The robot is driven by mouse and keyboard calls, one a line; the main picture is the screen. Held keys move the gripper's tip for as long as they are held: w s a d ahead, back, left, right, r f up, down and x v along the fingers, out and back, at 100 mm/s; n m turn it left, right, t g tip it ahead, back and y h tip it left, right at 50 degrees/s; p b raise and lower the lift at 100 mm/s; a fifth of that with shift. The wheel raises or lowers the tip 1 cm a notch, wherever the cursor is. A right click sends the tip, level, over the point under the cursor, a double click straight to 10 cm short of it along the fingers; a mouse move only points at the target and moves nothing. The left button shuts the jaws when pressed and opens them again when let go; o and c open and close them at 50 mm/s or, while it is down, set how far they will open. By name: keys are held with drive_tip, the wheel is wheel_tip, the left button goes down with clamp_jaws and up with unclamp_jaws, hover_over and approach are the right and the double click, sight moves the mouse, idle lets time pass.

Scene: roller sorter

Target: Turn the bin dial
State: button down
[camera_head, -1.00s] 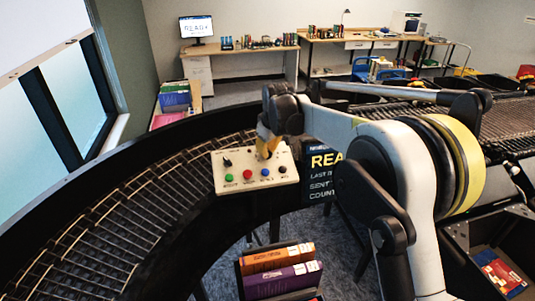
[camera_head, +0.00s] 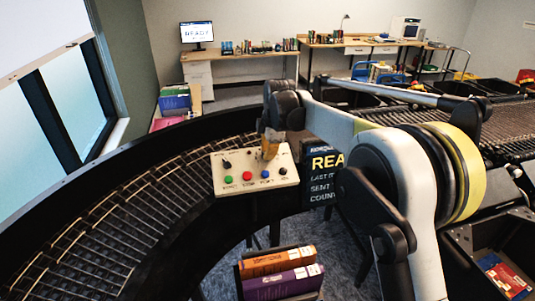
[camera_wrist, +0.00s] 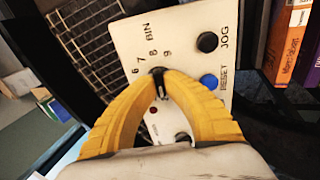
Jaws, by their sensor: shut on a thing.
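The cream control panel (camera_head: 232,183) stands at the inner edge of the curved conveyor, left of my arm. In the wrist view the panel (camera_wrist: 130,38) shows the word BIN and the numbers 6 to 9 around the bin dial (camera_wrist: 160,88). The yellow fingers of my gripper (camera_wrist: 159,76) are closed around the dial and hide most of it; the number it points to cannot be told. In the head view my gripper (camera_head: 270,156) points down onto the panel's upper right, covering the dial.
A black JOG button (camera_wrist: 207,42) and a blue RESET button (camera_wrist: 209,82) are close to the fingers. Another knob (camera_head: 226,164) sits on the panel's left. A black READY screen (camera_head: 322,180) stands right of the panel. Books (camera_head: 280,275) stand below.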

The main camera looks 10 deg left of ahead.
drive_tip(key=n, duration=0.6)
drive_tip(key=shift+n, duration=0.3)
idle(0.4)
drive_tip(key=c, duration=1.5)
unclamp_jaws()
drive_tip(key=v, duration=1.2)
drive_tip(key=shift+w+a, duration=0.1)
